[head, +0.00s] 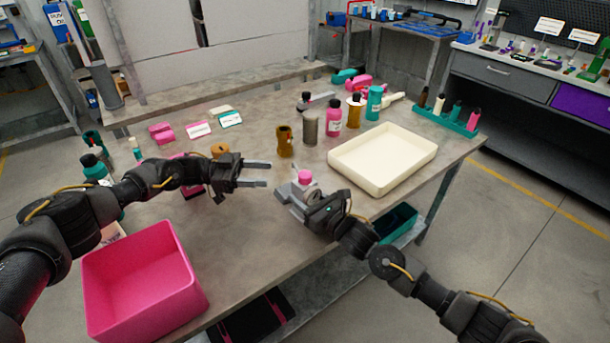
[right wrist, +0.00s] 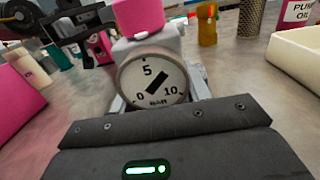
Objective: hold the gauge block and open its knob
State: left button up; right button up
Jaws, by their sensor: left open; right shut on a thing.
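The gauge block shows in the right wrist view as a pale grey block (right wrist: 150,45) with a round white dial (right wrist: 153,80) marked 0, 5 and 10. Its pink knob (right wrist: 140,15) is on top; the knob also shows in the head view (head: 305,176). My right gripper (head: 296,190) is shut on the block from the near side, at the table's front edge. In the wrist view its fingers lie mostly hidden behind the dial. My left gripper (head: 270,174) is open and empty, its fingers pointing right toward the knob, a little left of it and apart from it.
A cream tray (head: 384,157) stands right of the block. A pink bin (head: 144,279) is at the front left. A brown container (head: 284,141), a grey mesh cylinder (head: 310,128) and a pink bottle (head: 334,117) stand behind the block.

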aim_at(304, 173)
pick_arm(q)
jog(key=d, duration=1.2)
jog(key=shift+s, duration=0.4)
jog(key=shift+c, duration=0.3)
jog(key=c, duration=0.9)
jog(key=shift+s+n+t, duration=0.1)
jog(key=shift+n+t, duration=0.8)
jog(key=shift+t, duration=0.4)
jog(key=shift+n+t, duration=0.6)
jog(key=shift+t, duration=0.5)
jog(key=o, duration=1)
jog(key=shift+c, duration=0.2)
jog(key=shift+a, duration=0.1)
